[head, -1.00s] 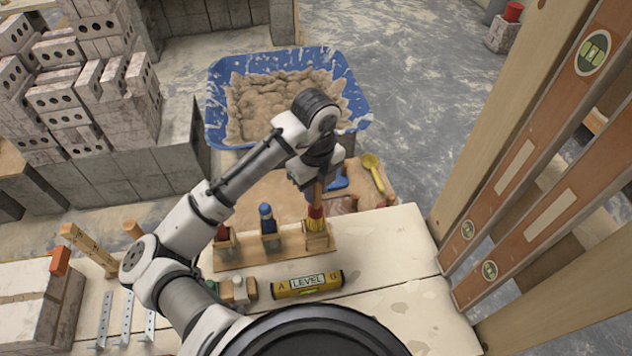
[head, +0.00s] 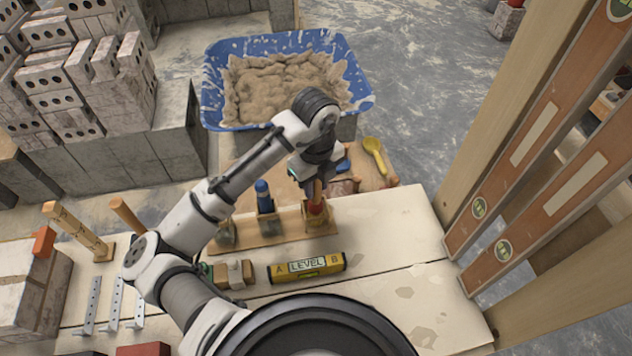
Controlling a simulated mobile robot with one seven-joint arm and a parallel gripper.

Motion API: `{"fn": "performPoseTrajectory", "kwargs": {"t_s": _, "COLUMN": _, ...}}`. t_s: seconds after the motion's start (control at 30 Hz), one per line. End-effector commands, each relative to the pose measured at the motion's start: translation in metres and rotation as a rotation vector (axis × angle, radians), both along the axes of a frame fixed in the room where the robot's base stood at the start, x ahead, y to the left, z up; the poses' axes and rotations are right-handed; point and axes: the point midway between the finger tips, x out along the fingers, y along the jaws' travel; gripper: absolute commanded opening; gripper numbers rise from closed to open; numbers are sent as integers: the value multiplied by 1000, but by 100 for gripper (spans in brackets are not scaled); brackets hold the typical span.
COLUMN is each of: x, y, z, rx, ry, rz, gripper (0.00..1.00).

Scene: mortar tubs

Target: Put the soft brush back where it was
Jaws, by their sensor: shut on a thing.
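The soft brush (head: 316,207) has a wooden handle and a red band. It stands roughly upright at the right-hand holder of the wooden rack (head: 272,240), and its lower end is hidden in or behind that holder. My gripper (head: 316,184) is shut on the brush's handle from above. The fingers are small and partly hidden by the wrist. A blue-handled tool (head: 264,197) stands in the rack's middle holder. The left holder (head: 225,234) is partly covered by my arm, so its content is hard to tell.
A yellow level (head: 307,267) lies in front of the rack on the pale bench (head: 385,262). A blue mortar tub (head: 213,100) and a yellow scoop (head: 375,155) are behind. Tall long levels (head: 535,140) lean at the right. The bench right of the rack is clear.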

Motion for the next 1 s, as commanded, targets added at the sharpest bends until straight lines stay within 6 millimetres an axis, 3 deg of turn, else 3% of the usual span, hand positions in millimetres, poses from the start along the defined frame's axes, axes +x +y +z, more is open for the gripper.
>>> {"fn": "performPoseTrajectory", "kwargs": {"t_s": 1.0, "x": 0, "y": 0, "z": -9, "rx": -1, "ry": 1, "rz": 0, "gripper": 0}}
